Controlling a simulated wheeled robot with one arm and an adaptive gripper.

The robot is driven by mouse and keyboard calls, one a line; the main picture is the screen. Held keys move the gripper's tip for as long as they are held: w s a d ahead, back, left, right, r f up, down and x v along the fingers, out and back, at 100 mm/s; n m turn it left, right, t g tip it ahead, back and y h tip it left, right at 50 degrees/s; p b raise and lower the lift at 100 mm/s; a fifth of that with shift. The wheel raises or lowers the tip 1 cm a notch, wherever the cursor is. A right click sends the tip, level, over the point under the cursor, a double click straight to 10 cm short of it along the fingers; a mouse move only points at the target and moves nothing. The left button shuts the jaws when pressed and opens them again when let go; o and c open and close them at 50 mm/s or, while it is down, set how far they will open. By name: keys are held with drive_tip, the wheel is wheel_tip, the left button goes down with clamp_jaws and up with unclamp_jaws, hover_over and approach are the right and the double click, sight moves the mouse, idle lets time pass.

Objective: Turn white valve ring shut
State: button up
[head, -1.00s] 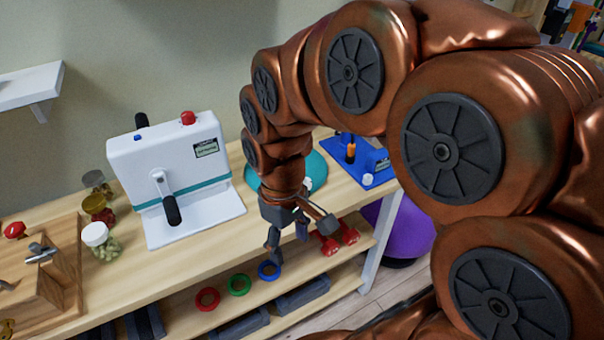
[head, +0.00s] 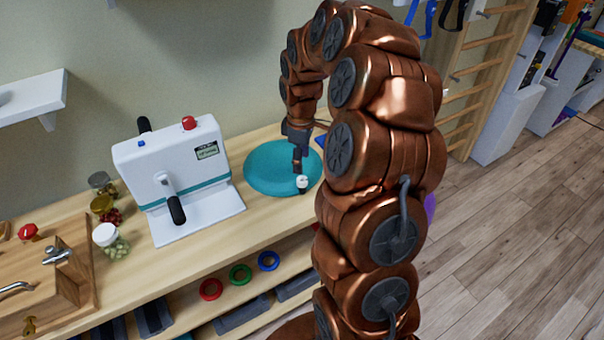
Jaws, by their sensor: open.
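A teal round cushion (head: 262,178) lies on the wooden bench top, right of the white machine. The small white valve ring (head: 302,182) is at the cushion's near right edge. My gripper (head: 298,167) points down just above and behind the ring in the picture. It is open, seen nearly edge-on, with no object visible in it. I cannot tell whether a fingertip touches the ring. My arm hides the bench to the right of the cushion.
The white hand-crank machine (head: 180,165) stands left of the cushion. Jars, one a white-lidded jar (head: 110,240), and a wooden tap board (head: 45,285) are further left. Coloured rings, including a green ring (head: 240,275), are on the lower shelf. Floor (head: 490,240) at right is clear.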

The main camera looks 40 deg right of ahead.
sight(302, 177)
drive_tip(key=shift+w+d+f, duration=0.1)
drive_tip(key=shift+d+f, duration=0.2)
drive_tip(key=shift+f, duration=0.15)
drive_tip(key=shift+f+p, duration=1.3)
drive_tip(key=shift+f, duration=2.25)
clamp_jaws()
